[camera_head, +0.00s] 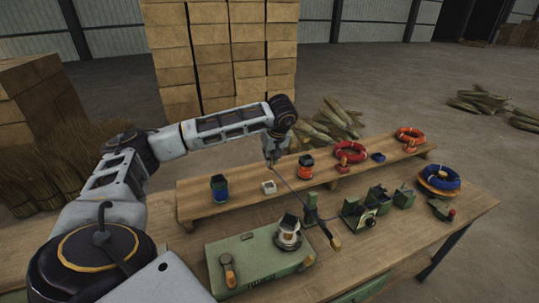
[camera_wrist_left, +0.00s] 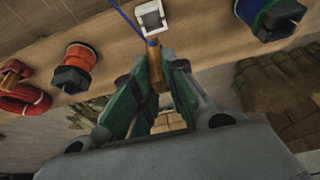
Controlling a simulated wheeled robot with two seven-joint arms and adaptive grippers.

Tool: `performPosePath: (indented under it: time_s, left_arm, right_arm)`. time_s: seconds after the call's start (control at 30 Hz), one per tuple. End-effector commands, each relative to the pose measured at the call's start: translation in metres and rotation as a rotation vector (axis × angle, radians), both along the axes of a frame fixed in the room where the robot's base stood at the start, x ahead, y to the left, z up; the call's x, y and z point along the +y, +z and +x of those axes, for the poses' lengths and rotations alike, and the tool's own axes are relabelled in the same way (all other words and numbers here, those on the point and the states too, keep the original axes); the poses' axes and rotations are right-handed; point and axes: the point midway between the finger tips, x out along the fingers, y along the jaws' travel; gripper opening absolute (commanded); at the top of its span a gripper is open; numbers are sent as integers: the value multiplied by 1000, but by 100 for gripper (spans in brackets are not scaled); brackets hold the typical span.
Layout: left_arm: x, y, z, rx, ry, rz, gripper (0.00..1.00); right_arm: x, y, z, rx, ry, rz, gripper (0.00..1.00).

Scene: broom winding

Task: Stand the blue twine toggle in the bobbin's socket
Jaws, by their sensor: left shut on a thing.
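My left gripper (camera_head: 270,160) hangs above the raised shelf and is shut on a small wooden toggle. In the left wrist view the toggle (camera_wrist_left: 155,66) stands between the green fingers (camera_wrist_left: 152,95), with blue twine (camera_wrist_left: 130,22) tied at its end. In the head view the twine (camera_head: 292,189) runs from the gripper down to the right, toward the green post on the bench. A bobbin (camera_head: 288,236) with a dark square cup on top stands on the green winder base. I cannot tell for sure whether that cup is the socket. My right gripper is not in view.
On the shelf (camera_head: 240,198) stand a blue spool (camera_head: 219,188), a small white block (camera_head: 268,187), an orange spool (camera_head: 306,166) and red coils (camera_head: 350,151). Green fixtures (camera_head: 310,208) and a blue coil (camera_head: 439,178) stand on the bench. The bench's front left is clear.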

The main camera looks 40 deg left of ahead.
Motion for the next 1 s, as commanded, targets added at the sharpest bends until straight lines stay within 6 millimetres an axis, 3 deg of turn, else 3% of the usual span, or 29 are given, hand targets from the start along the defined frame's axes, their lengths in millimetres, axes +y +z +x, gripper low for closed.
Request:
performPosePath:
  time_s: [1.0]
  left_arm:
    - [-79,0,-48,-1,-3,-1,0]
  right_arm:
    - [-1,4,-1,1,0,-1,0]
